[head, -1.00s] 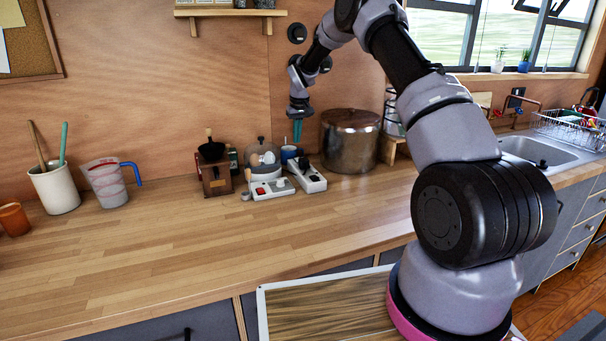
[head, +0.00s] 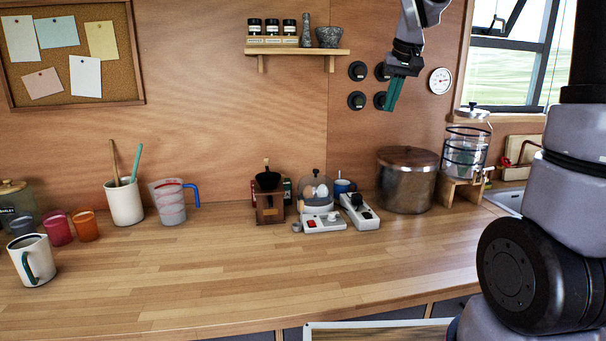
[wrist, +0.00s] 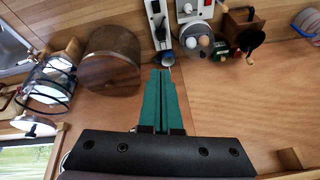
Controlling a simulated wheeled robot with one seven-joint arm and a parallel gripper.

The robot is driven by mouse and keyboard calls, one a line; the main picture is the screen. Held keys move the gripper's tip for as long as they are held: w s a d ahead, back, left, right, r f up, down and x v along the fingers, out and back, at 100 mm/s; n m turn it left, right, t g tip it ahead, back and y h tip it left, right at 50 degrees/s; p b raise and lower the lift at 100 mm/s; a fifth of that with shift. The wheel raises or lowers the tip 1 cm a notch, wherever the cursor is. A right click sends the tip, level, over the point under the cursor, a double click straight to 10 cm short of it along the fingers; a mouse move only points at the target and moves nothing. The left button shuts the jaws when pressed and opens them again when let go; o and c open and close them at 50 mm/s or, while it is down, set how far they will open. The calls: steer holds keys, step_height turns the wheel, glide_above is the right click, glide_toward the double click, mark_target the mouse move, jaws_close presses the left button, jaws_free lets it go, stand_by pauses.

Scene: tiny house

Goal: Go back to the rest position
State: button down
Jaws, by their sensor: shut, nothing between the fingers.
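My gripper (head: 394,94) is high in front of the wooden wall in the head view, above the large metal pot (head: 407,180) and well clear of the counter. Its teal fingers point down and are closed together with nothing between them. In the wrist view my gripper (wrist: 160,80) shows the two teal fingers side by side. The pot (wrist: 110,60) appears there to the left of the fingers, and the wooden grinder (wrist: 240,28) to the right.
The wooden counter (head: 180,260) has a wide clear front area. A small shelf (head: 297,51) and round wall dials are near my raised arm.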

steer(key=s+d+m+t+y, duration=0.1)
steer(key=s+d+m+t, duration=0.1)
steer(key=s, duration=2.3)
steer(key=shift+r+m, duration=0.45)
steer(key=shift+m, duration=0.15)
steer(key=shift+s, duration=0.1)
